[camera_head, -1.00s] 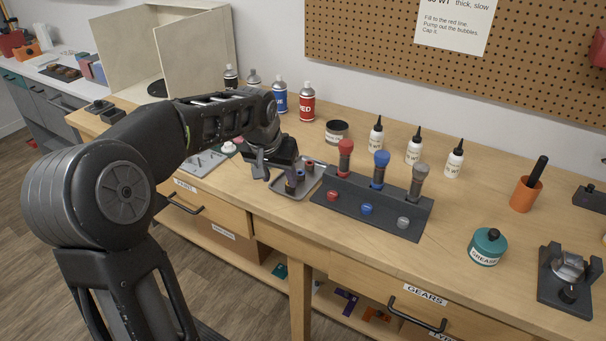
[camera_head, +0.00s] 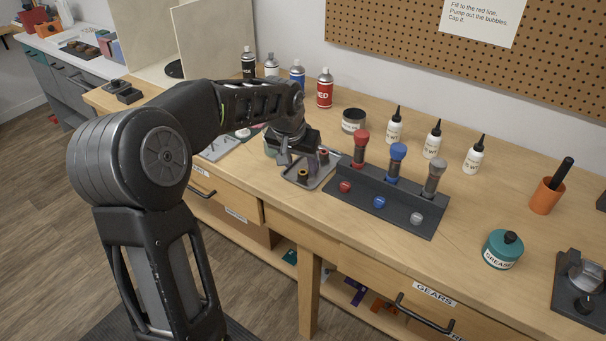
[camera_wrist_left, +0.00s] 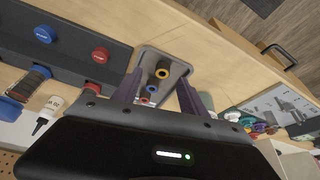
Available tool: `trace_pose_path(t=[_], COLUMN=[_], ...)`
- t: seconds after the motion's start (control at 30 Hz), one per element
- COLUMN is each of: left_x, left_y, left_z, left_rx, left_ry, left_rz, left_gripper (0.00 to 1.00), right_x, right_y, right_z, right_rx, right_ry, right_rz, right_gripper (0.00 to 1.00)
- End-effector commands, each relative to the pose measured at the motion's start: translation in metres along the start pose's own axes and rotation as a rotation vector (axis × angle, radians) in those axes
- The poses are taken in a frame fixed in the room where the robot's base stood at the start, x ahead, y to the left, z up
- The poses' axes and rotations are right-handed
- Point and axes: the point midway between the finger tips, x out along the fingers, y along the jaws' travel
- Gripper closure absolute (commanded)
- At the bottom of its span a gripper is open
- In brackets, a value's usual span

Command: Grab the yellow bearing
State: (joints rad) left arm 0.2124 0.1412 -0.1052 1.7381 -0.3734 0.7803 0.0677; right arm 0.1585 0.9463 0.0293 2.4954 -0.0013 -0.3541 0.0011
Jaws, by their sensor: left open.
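The yellow bearing (camera_head: 302,174), a dark cylinder with a yellow-orange ring on its end, stands in a small grey tray (camera_head: 289,180). In the left wrist view the yellow bearing (camera_wrist_left: 162,70) shows between the fingers of my left gripper (camera_wrist_left: 160,78). A red-ringed bearing (camera_wrist_left: 153,89) and a blue-ringed one (camera_wrist_left: 146,100) are in the same tray, closer to the gripper's body in that view. In the head view my left gripper (camera_head: 293,157) is open and empty over the tray's back left. I cannot tell its exact height. My right gripper is not in view.
A dark rack (camera_head: 392,206) with red, blue and grey-topped tools stands right of the tray. Spray cans (camera_head: 325,88), a dark jar (camera_head: 354,121) and white bottles (camera_head: 433,140) stand behind. A grease tub (camera_head: 502,250) is farther right. The bench front is clear.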

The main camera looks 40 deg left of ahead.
Motion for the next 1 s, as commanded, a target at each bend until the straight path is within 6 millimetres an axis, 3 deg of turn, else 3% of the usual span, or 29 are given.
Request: trace_pose_path(t=[0.23,0.6,1.0], left_x=[0.006,0.051,0.052], left_y=[-0.001,-0.006,-0.006], left_z=[0.0,-0.002,-0.002], left_rx=[0.0,0.0,0.0], left_ry=[-0.004,-0.002,0.0], left_rz=[0.0,0.0,0.0], left_gripper=[0.5,0.5,0.5], right_x=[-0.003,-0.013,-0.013], right_y=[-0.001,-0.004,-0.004], right_z=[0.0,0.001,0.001], right_rx=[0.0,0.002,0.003], right_ry=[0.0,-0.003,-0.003], right_rz=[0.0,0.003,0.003], right_gripper=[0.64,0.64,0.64])
